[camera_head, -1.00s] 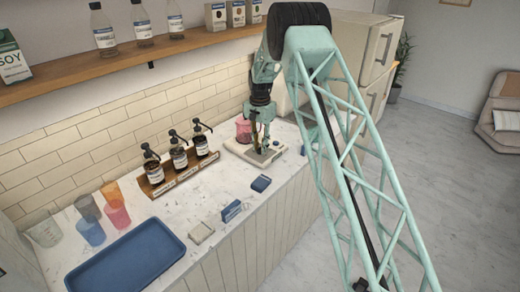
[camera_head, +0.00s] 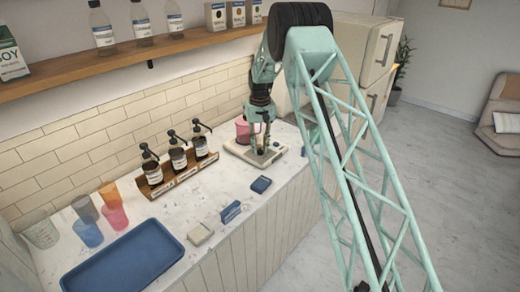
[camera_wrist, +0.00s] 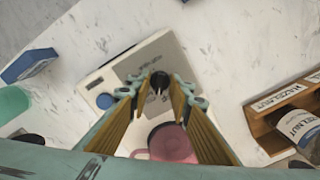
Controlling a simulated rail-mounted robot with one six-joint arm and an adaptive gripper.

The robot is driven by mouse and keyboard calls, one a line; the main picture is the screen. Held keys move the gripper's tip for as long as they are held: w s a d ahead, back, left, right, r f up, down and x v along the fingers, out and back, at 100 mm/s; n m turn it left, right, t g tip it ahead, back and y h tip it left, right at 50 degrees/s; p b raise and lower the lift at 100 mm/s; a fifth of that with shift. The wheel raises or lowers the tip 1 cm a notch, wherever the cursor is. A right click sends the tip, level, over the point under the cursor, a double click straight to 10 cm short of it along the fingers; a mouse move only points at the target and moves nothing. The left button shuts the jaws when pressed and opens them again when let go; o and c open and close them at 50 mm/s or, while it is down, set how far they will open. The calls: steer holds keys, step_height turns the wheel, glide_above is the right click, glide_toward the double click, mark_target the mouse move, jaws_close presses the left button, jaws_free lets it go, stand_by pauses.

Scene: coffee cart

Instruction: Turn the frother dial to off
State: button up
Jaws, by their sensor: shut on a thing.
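The frother (camera_head: 233,148) is a low cream base with a grey panel on the counter; in the wrist view its base (camera_wrist: 92,87) lies under my fingers. A small black dial (camera_wrist: 159,78) with a light mark sits between my fingertips. My gripper (camera_head: 259,150) points down at the frother and is shut on the dial; the fingertips (camera_wrist: 158,88) flank it in the wrist view. A pink pitcher (camera_head: 243,128) stands on the frother's far side and also shows between the fingers (camera_wrist: 172,142). In the head view the arm hides the dial.
A wooden rack (camera_head: 180,178) with pump syrup bottles stands to the left. A dark blue block (camera_head: 261,184) and a blue sign (camera_head: 230,211) lie in front. A blue tray (camera_head: 125,258) and coloured cups (camera_head: 113,215) are at the lower left. A shelf (camera_head: 130,55) runs above.

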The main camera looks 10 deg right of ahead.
mark_target(260, 149)
steer(key=n, duration=0.3)
steer(key=shift+n, duration=0.4)
steer(key=shift+n+b, duration=0.35)
steer(key=shift+n, duration=1.45)
steer(key=o, duration=0.8)
steer(key=shift+o, duration=0.2)
steer(key=shift+r, duration=0.1)
step_height(260, 149, up, 12)
